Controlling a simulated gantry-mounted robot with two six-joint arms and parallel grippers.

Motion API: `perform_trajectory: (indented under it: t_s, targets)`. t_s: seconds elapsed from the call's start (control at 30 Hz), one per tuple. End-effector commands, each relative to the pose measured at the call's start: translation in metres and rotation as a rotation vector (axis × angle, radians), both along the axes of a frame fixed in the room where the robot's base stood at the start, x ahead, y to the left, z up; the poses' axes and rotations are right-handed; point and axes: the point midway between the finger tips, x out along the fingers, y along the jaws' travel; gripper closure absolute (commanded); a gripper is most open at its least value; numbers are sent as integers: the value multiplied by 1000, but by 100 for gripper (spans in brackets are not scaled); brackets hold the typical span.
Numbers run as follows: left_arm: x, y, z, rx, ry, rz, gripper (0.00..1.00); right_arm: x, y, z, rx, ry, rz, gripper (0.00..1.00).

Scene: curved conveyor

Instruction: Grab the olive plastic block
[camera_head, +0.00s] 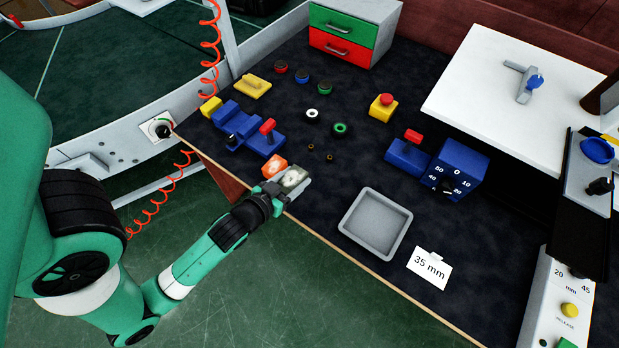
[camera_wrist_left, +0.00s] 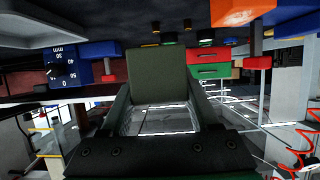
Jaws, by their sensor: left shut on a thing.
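My left gripper (camera_head: 290,184) is at the near left edge of the dark work table. It is shut on the olive block (camera_head: 294,176), which looks pale and grey-green in the head view. In the left wrist view the olive block (camera_wrist_left: 162,75) shows as a dark green upright face between the two fingers (camera_wrist_left: 160,110). Its lower part is hidden by the gripper. I cannot tell whether the block touches the table. My right gripper is not in view.
An orange block (camera_head: 272,167) lies right beside the held block. Blue fixtures with red levers (camera_head: 266,143) stand behind it. A grey square tray (camera_head: 376,224) and a "35 mm" card (camera_head: 430,268) lie to the right. The table between block and tray is clear.

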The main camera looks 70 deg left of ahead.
Motion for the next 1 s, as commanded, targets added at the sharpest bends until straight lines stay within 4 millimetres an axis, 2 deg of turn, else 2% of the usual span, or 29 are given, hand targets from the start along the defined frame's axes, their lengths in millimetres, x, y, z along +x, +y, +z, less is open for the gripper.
perform_trajectory:
  t_s: [0.03,0.07,0.2,0.27,0.43,0.63,1.0]
  targets:
    - [-19,3,20,-6,4,14,99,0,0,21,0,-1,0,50]
    - [-29,4,23,-7,4,18,99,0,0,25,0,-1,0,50]
    - [-53,6,30,-4,-4,18,99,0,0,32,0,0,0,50]
    - [-62,8,27,-9,4,22,99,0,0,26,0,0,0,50]
    - [-79,9,33,-9,4,22,99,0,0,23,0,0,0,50]
    - [-90,9,39,-9,5,14,99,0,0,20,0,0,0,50]
    - [-92,8,44,1,0,0,99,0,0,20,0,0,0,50]
